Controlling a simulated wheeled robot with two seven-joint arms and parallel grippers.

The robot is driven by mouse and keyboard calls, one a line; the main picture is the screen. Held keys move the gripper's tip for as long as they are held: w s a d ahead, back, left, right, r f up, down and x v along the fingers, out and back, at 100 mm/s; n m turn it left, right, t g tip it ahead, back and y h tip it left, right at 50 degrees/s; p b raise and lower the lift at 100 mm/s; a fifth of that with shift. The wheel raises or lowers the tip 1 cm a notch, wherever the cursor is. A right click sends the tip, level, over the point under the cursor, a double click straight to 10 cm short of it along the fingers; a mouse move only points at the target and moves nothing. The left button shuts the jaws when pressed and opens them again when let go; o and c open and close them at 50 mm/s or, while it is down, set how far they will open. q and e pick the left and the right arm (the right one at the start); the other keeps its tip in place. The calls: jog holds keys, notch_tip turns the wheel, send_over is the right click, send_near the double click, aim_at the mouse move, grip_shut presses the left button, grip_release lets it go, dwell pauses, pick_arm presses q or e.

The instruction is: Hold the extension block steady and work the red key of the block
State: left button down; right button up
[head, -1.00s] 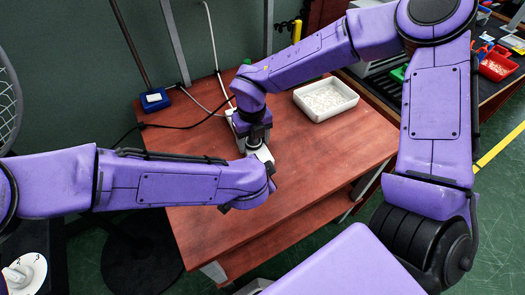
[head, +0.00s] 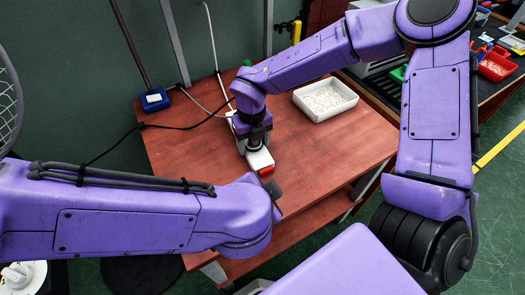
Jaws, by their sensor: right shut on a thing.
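The white extension block (head: 258,157) lies on the brown table, and its near end shows below my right gripper. The red key (head: 266,170) is at that near end, in plain view. My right gripper (head: 253,146) points down and is shut on the block; its wrist hides the block's middle. My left gripper (head: 275,188) is just in front of the key, apart from it in the picture. Only a dark part of it shows past my purple wrist, so its fingers cannot be made out.
A white tray (head: 353,101) stands on the table (head: 310,150) to the right of the block. A blue box (head: 155,100) sits at the back left corner. A black cable and a white cable run across the table's left side.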

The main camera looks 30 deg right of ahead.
jog(key=shift+w, duration=0.1)
jog(key=o, duration=1.5)
jog(key=shift+c, duration=0.2)
notch_tip(320, 180, up, 12)
